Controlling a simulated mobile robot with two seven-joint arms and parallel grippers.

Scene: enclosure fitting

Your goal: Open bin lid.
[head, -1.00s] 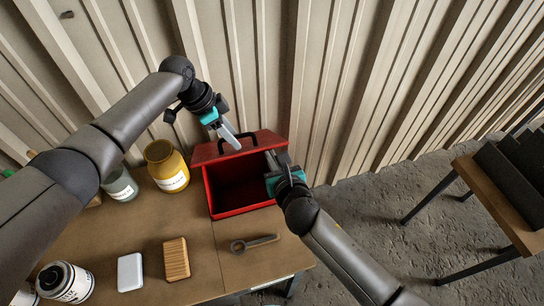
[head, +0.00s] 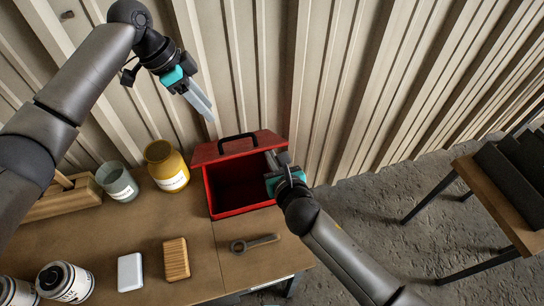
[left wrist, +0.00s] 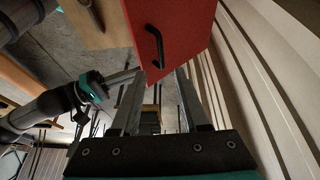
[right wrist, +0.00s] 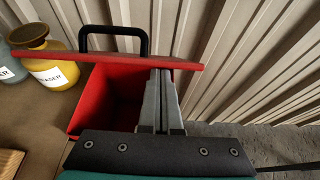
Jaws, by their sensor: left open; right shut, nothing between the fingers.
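The red bin (head: 240,190) stands at the back right of the workbench, its dark inside showing. Its red lid (head: 215,152) is raised at the back and tilted toward the wall, with a black handle (head: 238,140) on it. The lid also shows in the left wrist view (left wrist: 185,30) and as a thin slab in the right wrist view (right wrist: 170,60). My left gripper (head: 206,110) is open and empty, above and left of the lid, apart from it. My right gripper (head: 272,162) is shut and empty at the bin's right side, close to the lid's right end.
A yellow jar (head: 165,165) and a grey jar (head: 117,182) stand left of the bin. The corrugated wall (head: 330,90) is close behind.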

